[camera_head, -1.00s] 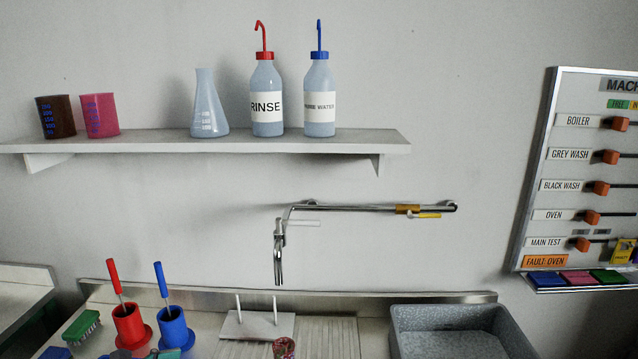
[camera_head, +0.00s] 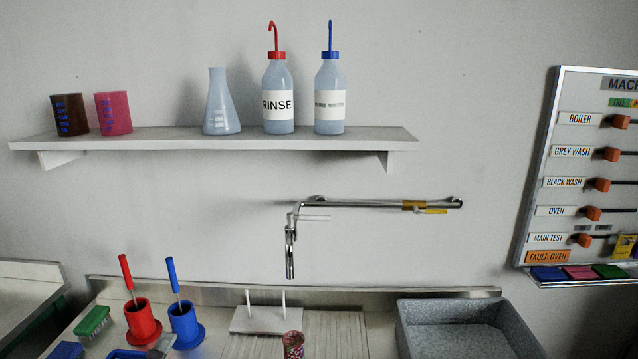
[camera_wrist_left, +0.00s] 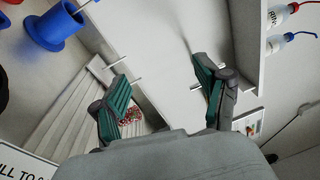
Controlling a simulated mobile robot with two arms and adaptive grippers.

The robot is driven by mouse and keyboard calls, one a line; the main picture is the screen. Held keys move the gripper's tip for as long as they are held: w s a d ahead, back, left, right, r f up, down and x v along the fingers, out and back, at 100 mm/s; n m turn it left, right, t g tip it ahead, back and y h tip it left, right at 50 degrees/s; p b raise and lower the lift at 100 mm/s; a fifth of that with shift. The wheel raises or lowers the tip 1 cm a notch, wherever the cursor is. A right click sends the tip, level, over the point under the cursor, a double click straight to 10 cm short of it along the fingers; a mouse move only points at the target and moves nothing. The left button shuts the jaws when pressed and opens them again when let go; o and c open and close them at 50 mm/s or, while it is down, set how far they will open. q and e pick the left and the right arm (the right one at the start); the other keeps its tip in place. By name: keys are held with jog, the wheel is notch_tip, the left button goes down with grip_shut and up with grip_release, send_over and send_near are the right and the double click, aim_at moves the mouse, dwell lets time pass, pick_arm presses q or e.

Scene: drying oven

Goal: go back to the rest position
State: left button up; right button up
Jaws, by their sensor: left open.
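In the left wrist view my left gripper (camera_wrist_left: 162,95) is open, its two green-padded fingers spread with nothing between them. Past the fingers lie the ribbed drainboard (camera_wrist_left: 75,125) and a small red speckled item (camera_wrist_left: 131,116), partly hidden by one finger. That speckled item also shows at the bottom of the head view (camera_head: 293,345). Neither gripper shows in the head view, and my right gripper is in no view.
A shelf (camera_head: 330,141) holds bottles, a flask and beakers. Below it are a wall tap (camera_head: 370,205), red (camera_head: 141,322) and blue (camera_head: 184,325) brush holders, and a grey basin (camera_head: 455,345). A switch board (camera_head: 570,175) hangs at the right.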

pick_arm(q)
jog(key=s+a+f+n+g+y, duration=0.3)
jog(key=s+f+n+g+y, duration=0.25)
jog(key=f+n, duration=0.45)
jog(key=s+d+f+n+g+h, duration=0.1)
jog(key=s+d+f+n+g, duration=0.2)
jog(key=s, duration=0.3)
jog(key=s+d+f+n+g+h, duration=0.1)
jog(key=s+d+f+n+g, duration=0.25)
jog(key=s, duration=0.35)
jog(key=s+d+f+n+g+h, duration=0.2)
jog(key=s+f+n+g, duration=0.15)
jog(key=s, duration=0.25)
notch_tip(320, 180, down, 27)
jog(key=m+g+b, duration=0.1)
jog(key=b, duration=0.3)
jog(key=s+a+f+g+b, duration=0.1)
jog(key=s+a+f+b, duration=0.1)
jog(key=s+f, duration=1.6)
notch_tip(320, 180, down, 4)
jog(key=shift+s+a+r+b, duration=0.15)
jog(key=shift+a+b, duration=0.25)
jog(key=shift+a, duration=0.1)
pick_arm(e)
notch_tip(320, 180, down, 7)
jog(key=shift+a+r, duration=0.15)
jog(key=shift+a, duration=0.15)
pick_arm(q)
jog(key=shift+g+y, duration=0.25)
